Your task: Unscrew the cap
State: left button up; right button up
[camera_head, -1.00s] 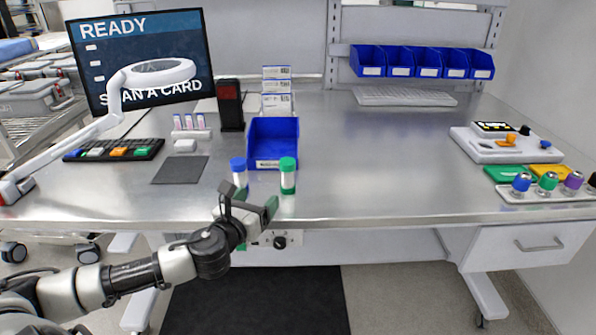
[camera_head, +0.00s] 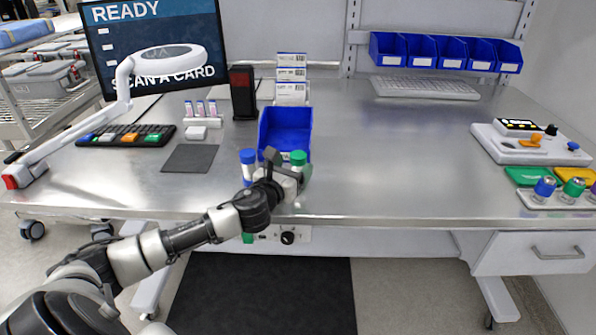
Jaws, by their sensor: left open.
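Two capped tubes stand on the steel bench in front of a blue bin (camera_head: 285,128). The left one has a blue cap (camera_head: 248,156); the right one has a green cap (camera_head: 298,157). The arm hides much of both tube bodies. My left gripper (camera_head: 286,168) is open at the bench's front edge, with its fingers close to the green-capped tube. I cannot tell whether they touch it. My right gripper is not in view.
Behind the bin are stacked white boxes (camera_head: 291,92) and a black card reader (camera_head: 244,92). A control box (camera_head: 530,143) and several colored knobs are at the right. The bench middle is clear.

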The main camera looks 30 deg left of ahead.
aim_at(298, 155)
pick_arm(q)
jog(key=w, duration=0.3)
jog(key=shift+w+a+f, duration=0.15)
jog(key=shift+w+f, duration=0.05)
jog(key=shift+f, duration=0.05)
jog(key=c, duration=1.1)
jog(key=shift+o, duration=0.2)
jog(key=shift+r, duration=0.1)
notch_tip(298, 155, up, 4)
jog(key=shift+r+p, duration=0.25)
jog(key=shift+p, duration=0.35)
jog(key=d+r, duration=0.6)
jog(key=d, duration=0.5)
jog(key=shift+s+d+r+p, duration=0.2)
jog(key=shift+s+d+p, duration=0.1)
jog(key=shift+s+d, duration=0.05)
